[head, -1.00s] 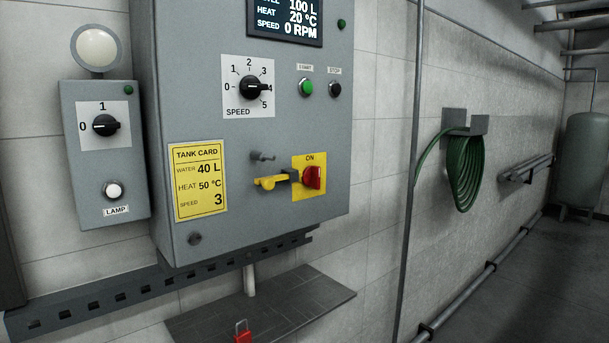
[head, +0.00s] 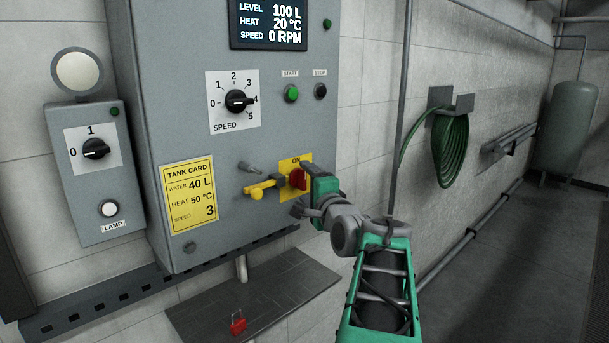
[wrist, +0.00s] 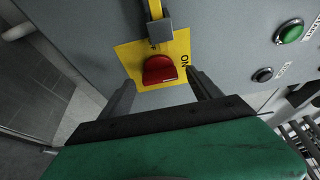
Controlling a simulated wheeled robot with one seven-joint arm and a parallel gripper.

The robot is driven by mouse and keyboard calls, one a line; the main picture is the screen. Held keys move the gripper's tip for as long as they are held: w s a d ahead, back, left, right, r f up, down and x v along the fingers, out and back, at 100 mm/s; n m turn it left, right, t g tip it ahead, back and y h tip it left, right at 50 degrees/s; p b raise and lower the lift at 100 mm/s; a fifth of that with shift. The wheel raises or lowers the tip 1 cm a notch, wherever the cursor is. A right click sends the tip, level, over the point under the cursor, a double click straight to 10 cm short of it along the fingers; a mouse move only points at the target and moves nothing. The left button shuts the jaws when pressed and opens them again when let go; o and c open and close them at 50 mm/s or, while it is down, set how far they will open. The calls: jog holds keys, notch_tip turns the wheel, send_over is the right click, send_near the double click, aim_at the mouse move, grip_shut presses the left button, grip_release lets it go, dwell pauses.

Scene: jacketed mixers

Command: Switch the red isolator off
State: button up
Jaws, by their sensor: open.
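The red isolator (head: 298,179) is a rotary handle on a yellow plate marked ON, low on the right of the grey panel. In the wrist view the red handle (wrist: 159,70) lies between and just beyond my two finger tips. My gripper (wrist: 160,84) is open, one finger on each side of the handle, with no clear contact. In the head view my gripper (head: 305,190) is at the plate's right edge and partly covers it. A yellow hasp-like piece (head: 262,188) sits just left of the handle; it also shows above the handle in the wrist view (wrist: 155,12).
The panel carries a display (head: 269,23), a speed knob (head: 238,101), a green start button (head: 291,93) and a black stop button (head: 320,91). A red padlock (head: 238,322) lies on a shelf (head: 200,318) below. A green hose (head: 452,150) hangs at right.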

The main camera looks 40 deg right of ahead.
jog(key=shift+x, duration=0.85)
jog(key=shift+c, duration=0.3)
jog(key=c, duration=1.3)
jog(key=shift+f, duration=0.1)
